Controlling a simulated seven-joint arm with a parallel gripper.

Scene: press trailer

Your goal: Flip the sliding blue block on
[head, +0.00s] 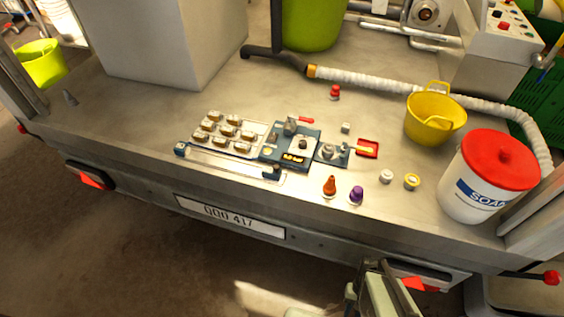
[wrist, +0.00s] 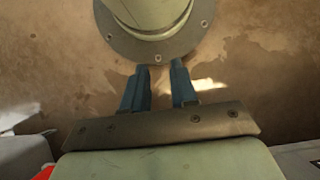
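A control panel with a blue block (head: 290,144) sits on the grey trailer bed in the head view. It carries a round dial (head: 303,143) and a small lit display (head: 294,157). I cannot tell which blue part slides. My gripper (wrist: 160,67) shows in the wrist view with two blue fingers apart and nothing between them. It is away from the panel, which the wrist view does not show.
Orange (head: 330,186) and purple (head: 356,195) knobs stand right of the panel. A large grey box (head: 160,40) stands behind left.

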